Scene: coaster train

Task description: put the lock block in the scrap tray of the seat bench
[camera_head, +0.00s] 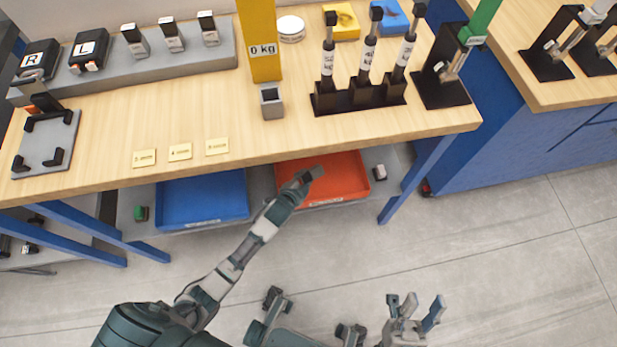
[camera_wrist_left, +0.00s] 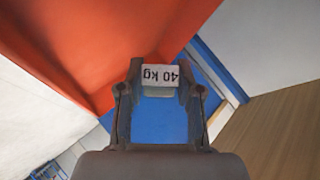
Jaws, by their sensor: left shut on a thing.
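My left gripper (camera_head: 303,178) reaches under the bench top to the red tray (camera_head: 345,176). It is shut on a small block (camera_head: 316,171). In the left wrist view, the block (camera_wrist_left: 159,76) shows a white label reading "40 kg", upside down, between the fingertips (camera_wrist_left: 160,92). The red tray's wall (camera_wrist_left: 95,45) fills the upper left there. The block appears over the tray in the head view; whether it touches the tray I cannot tell. My right gripper (camera_head: 415,310) is low in the head view, with its fingers apart and nothing between them.
A blue tray (camera_head: 203,199) stands left of the red one on the same low shelf. A small green block (camera_head: 141,213) and a grey block (camera_head: 380,172) lie on the shelf beside the trays. The wooden bench top (camera_head: 230,120) overhangs; blue legs (camera_head: 415,180) frame it.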

